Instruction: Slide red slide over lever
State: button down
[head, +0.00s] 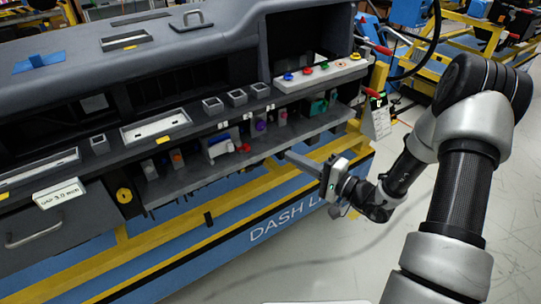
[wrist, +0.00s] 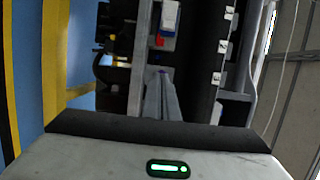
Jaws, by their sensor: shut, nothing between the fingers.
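A small red part (head: 243,148) sits on the dashboard's lower shelf, at the right end of a white and blue block (head: 217,147). In the wrist view the red part (wrist: 159,41) shows just beyond my fingertips, beside the white and blue block (wrist: 171,15). I cannot tell for sure which part is the slide and which is the lever. My gripper (head: 288,154) is shut and empty at the shelf's front edge, to the right of the red part and apart from it. Its closed fingers (wrist: 161,72) point toward the red part in the wrist view.
Other small controls stand along the shelf (head: 180,187), including a purple one (head: 260,125) and an orange one (head: 177,158). A light panel with several coloured buttons (head: 322,72) is above. A yellow and blue base (head: 270,210) lies below the shelf. Open floor is at the right.

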aim_at(248, 151)
jog(key=shift+w+d+f, duration=0.25)
jog(key=shift+d+f, duration=0.25)
jog(key=shift+f, duration=0.05)
jog(key=b+x, duration=0.1)
jog(key=x, duration=0.8)
jog(key=shift+w, duration=0.2)
jog(key=a, duration=0.1)
jog(key=s+a, duration=0.1)
jog(key=a, duration=0.1)
jog(key=shift+s, duration=0.1)
jog(key=shift+s+a, duration=0.25)
jog(key=shift+a, duration=0.2)
jog(key=shift+s+a+b, duration=0.6)
jog(key=shift+s+a, duration=0.05)
jog(key=shift+a, duration=0.3)
